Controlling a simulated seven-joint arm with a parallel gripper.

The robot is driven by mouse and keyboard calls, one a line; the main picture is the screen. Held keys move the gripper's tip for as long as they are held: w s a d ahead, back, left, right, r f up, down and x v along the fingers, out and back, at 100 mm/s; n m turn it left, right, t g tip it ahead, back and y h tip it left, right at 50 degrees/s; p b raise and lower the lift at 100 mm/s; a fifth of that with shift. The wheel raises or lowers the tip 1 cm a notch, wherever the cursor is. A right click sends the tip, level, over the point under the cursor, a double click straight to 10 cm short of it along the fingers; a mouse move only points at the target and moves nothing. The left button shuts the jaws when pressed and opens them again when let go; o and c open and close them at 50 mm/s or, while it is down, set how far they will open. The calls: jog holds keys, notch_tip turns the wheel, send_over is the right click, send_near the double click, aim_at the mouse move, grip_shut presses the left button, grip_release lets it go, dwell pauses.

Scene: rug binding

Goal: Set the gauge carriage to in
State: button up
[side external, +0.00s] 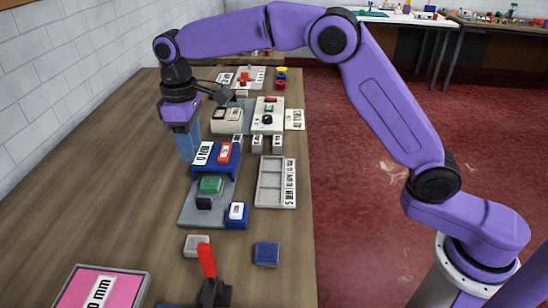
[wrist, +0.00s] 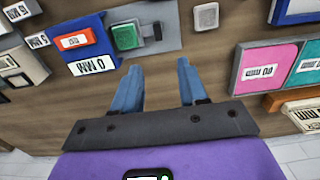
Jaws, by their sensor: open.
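A gauge fixture has a grey base plate (side external: 190,214) on the wooden bench. At its far end is a blue block (side external: 228,186) with a "0 MM" label and a red piece (side external: 224,153); the wrist view shows the blue block (wrist: 84,50) at upper left. A green block (side external: 210,184) and a small black piece (side external: 204,203) sit on the plate; the green block (wrist: 126,37) also shows from the wrist. I cannot tell which part is the carriage. My gripper (wrist: 160,78) is open and empty, pointing down beside the blue block; it also shows from the side (side external: 188,143).
A small blue box (side external: 237,214) stands at the plate's right corner. A grey compartment tray (side external: 270,183) lies to the right. The bench left of the fixture is bare.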

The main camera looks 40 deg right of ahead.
jog(key=s+d+r+n, duration=0.1)
jog(key=s+d, duration=0.2)
jog(key=s, duration=0.6)
jog(key=s+d+r, duration=0.1)
jog(key=s+d, duration=0.3)
jog(key=s, duration=0.5)
jog(key=shift+n, duration=0.4)
jog(key=shift+w+r, duration=0.1)
jog(key=shift+r, duration=0.05)
jog(key=m, duration=0.2)
send_over(203, 200)
jog(key=f, duration=0.1)
notch_tip(203, 200, down, 18)
jog(key=shift+r, duration=0.1)
grip_shut()
